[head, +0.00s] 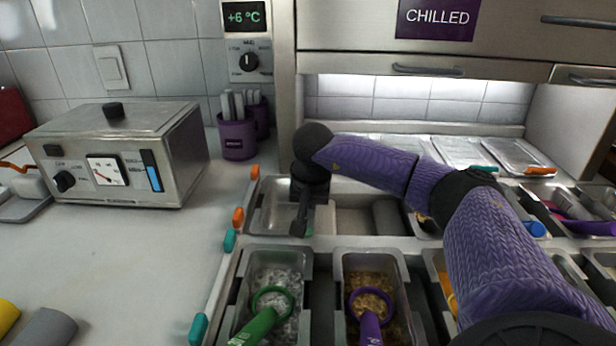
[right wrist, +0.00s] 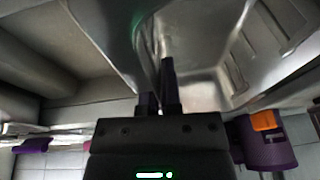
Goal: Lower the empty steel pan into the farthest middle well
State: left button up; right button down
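The empty steel pan (head: 270,204) is at the left end of the far row of the counter, beside an open well (head: 362,216) on its right. My right gripper (head: 301,222) comes down at the pan's right side, pointing downward. In the right wrist view, the fingers (right wrist: 161,88) are close together on a thin steel wall of the pan (right wrist: 205,75). Whether the pan rests in its well or hangs slightly above it cannot be told. My left gripper is not in view.
Nearer pans hold pale topping with a green scoop (head: 262,325) and brown topping with a purple scoop (head: 370,325). Coloured clips (head: 238,217) line the left edge. A steel appliance (head: 120,155) and a purple utensil cup (head: 237,136) stand left. Lidded pans (head: 465,153) lie behind my arm.

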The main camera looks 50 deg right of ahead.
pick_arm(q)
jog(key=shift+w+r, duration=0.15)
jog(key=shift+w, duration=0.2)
pick_arm(e)
jog(key=c, duration=0.7)
grip_release()
jog(key=shift+c, duration=0.2)
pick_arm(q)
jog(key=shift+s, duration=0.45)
pick_arm(e)
jog(key=shift+o, duration=0.3)
jog(key=o, duration=0.3)
jog(key=shift+o, duration=0.2)
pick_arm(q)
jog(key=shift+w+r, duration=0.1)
